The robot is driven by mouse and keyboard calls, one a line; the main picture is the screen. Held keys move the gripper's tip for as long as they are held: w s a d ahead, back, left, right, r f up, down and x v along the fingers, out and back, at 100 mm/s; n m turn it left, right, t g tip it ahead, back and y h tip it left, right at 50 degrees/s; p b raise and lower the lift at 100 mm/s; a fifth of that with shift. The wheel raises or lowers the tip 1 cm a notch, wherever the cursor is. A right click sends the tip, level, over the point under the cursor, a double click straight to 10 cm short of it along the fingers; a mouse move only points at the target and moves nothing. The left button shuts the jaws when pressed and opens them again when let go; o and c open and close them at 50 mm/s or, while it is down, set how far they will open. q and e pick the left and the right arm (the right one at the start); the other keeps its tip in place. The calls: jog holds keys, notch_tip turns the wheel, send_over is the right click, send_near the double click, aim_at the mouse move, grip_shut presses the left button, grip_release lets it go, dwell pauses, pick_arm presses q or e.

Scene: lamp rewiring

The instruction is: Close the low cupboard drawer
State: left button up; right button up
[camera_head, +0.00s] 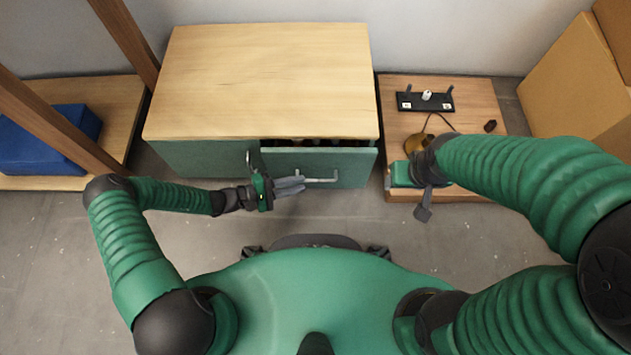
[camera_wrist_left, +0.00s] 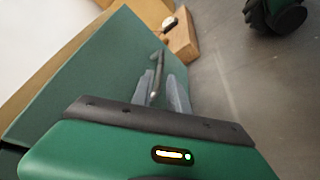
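The low cupboard (camera_head: 270,80) has a pale wood top and green fronts. Its right drawer (camera_head: 345,163) stands out a little, with a dark gap above its front showing some contents. The drawer has a silver bar handle (camera_head: 322,180). My left gripper (camera_head: 298,185) is at the left end of this handle. In the left wrist view, the handle (camera_wrist_left: 158,72) lies between the two grey fingers of the gripper (camera_wrist_left: 162,90), which are apart, in front of the green drawer front (camera_wrist_left: 95,70). Whether they touch it is unclear.
The low platform (camera_head: 470,95) at right bears a black strip with a white piece (camera_head: 427,96), a brass lamp part with a cord (camera_head: 417,145) and a small dark object (camera_head: 490,126). Cardboard boxes (camera_head: 570,85) stand far right. A shelf with a blue box (camera_head: 45,145) stands left.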

pick_arm(q)
jog(key=b+x, duration=0.1)
jog(key=x, duration=0.1)
jog(key=b+x, duration=0.1)
jog(key=x, duration=0.2)
jog(key=shift+d+f, duration=0.25)
jog(key=shift+w+d+r, duration=0.1)
jog(key=shift+w+d, duration=0.15)
jog(key=shift+d, duration=0.35)
jog(key=shift+c, duration=0.4)
grip_shut()
